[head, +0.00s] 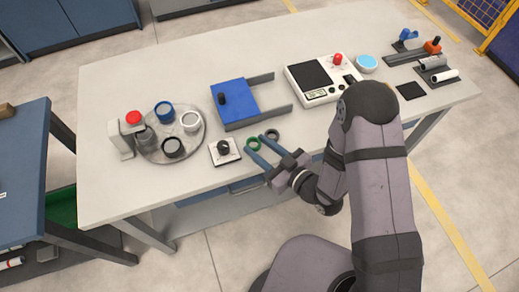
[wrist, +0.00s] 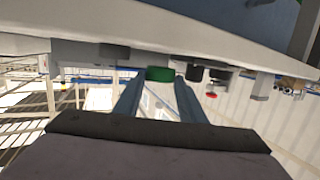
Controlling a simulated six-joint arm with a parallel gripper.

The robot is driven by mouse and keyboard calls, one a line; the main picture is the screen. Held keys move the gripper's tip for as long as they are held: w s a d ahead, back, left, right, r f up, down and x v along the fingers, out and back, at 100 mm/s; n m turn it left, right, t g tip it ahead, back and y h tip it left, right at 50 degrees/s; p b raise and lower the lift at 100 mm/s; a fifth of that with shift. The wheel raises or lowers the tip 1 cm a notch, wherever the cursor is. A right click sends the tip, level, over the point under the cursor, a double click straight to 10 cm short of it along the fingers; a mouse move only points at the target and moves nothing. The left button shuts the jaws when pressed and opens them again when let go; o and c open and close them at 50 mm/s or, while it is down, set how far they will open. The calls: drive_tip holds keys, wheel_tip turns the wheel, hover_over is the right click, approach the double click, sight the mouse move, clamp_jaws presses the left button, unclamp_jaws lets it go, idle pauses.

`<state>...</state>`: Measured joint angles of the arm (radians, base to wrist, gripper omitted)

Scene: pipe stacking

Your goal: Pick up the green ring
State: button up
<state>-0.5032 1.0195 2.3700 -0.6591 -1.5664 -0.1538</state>
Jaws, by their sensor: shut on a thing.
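The green ring (head: 253,144) is small and lies at the tips of my gripper, near the front edge of the table. My gripper (head: 257,139) reaches in from the right with its two blue-grey fingers, shut on the ring. In the wrist view, the green ring (wrist: 160,74) sits between the two fingertips (wrist: 158,82), and the table top shows upside down above it. I cannot tell whether the ring touches the table or is slightly raised.
A dark ring (head: 273,134) lies close right of the fingers. A white block with a black knob (head: 224,151) is to the left. A blue fixture (head: 234,104) stands behind. A round tray (head: 184,150) with several cups is farther left. The table front (head: 180,203) is clear.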

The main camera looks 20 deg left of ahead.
wheel_tip(320, 180, up, 8)
drive_tip(key=shift+f, duration=0.2)
idle(0.3)
drive_tip(key=shift+s, duration=0.1)
